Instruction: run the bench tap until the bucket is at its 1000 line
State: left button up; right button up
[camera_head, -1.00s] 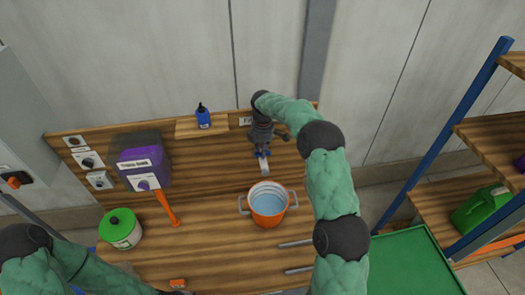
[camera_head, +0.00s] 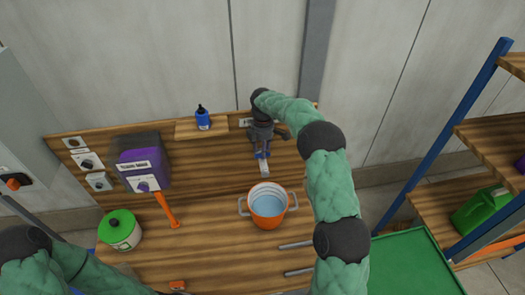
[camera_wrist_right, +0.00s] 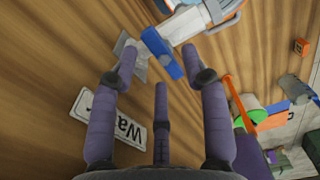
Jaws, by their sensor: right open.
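The orange bucket (camera_head: 268,221) stands upright on the bench under the tap, its pale inside holding blue-tinted water. Its level lines are too small to read. The tap's pale spout (camera_head: 264,170) points towards the bucket; I cannot make out a stream. My right gripper (camera_head: 264,142) is at the tap, open. In the right wrist view, the blue tap lever (camera_wrist_right: 162,53) lies just beyond and between the spread fingertips, and the bucket (camera_wrist_right: 235,12) shows at the top edge. Contact with the lever is unclear. My left arm crosses the lower left; its gripper is out of frame.
A purple box (camera_head: 140,162), an orange-handled tool (camera_head: 167,209) and a green-lidded pot (camera_head: 120,231) are on the left. A blue bottle (camera_head: 203,119) sits on a small ledge. A green tray (camera_head: 410,262) and shelving (camera_head: 445,205) stand right.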

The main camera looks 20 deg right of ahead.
notch_tip(320, 180, up, 11)
jog(key=shift+f, duration=0.15)
dwell(1.4)
